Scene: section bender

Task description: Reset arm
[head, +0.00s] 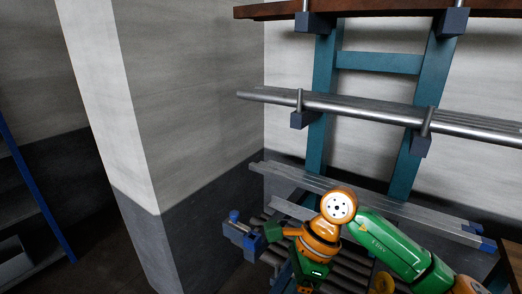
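My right arm, green and orange, comes in from the lower right and bends at an orange joint near the lower middle of the head view. Beyond that joint it runs down to the bottom edge, and I see no gripper fingers there. My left arm and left gripper are not in view.
A teal rack (403,178) stands against the wall. It bears metal pipes (375,112) on its middle arms and bars (335,187) lower down, close behind my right arm. A brown-red shelf board (385,9) is on top. A wall corner (160,200) juts out at left; blue-framed shelving (38,190) stands beyond.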

